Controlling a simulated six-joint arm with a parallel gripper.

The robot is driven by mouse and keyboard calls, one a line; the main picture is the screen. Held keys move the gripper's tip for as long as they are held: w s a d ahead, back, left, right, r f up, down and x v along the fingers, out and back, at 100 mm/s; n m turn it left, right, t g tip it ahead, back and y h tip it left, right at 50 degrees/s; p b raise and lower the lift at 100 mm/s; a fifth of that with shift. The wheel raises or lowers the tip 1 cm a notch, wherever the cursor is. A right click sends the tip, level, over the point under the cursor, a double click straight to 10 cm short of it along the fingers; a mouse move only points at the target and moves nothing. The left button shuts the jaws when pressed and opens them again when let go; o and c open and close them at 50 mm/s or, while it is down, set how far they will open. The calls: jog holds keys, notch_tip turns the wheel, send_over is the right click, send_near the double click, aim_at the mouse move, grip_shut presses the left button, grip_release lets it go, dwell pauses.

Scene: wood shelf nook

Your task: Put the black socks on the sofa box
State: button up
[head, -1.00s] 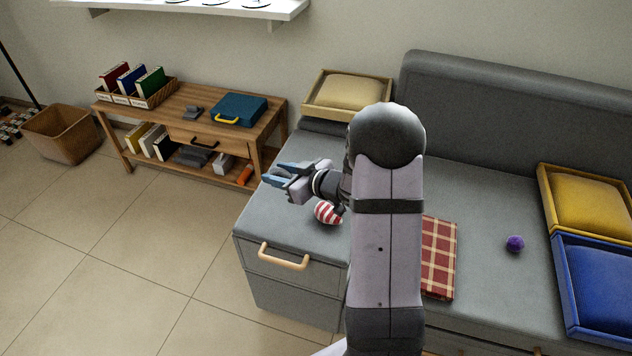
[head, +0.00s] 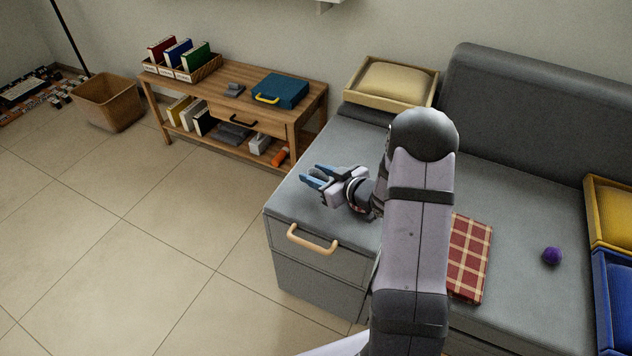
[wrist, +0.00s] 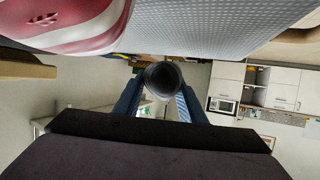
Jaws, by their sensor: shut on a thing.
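My gripper (head: 316,177) is over the left part of the grey sofa box (head: 320,268), the end with the tan handle. In the wrist view its blue fingers (wrist: 160,100) are shut on a dark round bundle, which looks like the black socks (wrist: 163,76). In the head view the bundle is hard to make out between the fingers. The box's grey top (wrist: 225,30) fills the upper wrist view, close to the bundle; I cannot tell whether they touch.
A red and white striped thing (wrist: 75,22) is close by the gripper, mostly hidden by my arm in the head view. A plaid cloth (head: 468,258), a purple ball (head: 552,256) and a tan cushion tray (head: 392,83) are on the sofa. A wooden table (head: 235,107) stands at left.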

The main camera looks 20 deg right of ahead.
jog(key=shift+f, duration=1.4)
jog(key=shift+f, duration=0.1)
jog(key=o, duration=1)
jog(key=shift+b, duration=0.3)
jog(key=shift+r, duration=0.2)
jog(key=p+v, duration=0.1)
jog(key=v, duration=1.1)
jog(key=shift+p, duration=0.4)
jog(key=shift+w+f, duration=0.1)
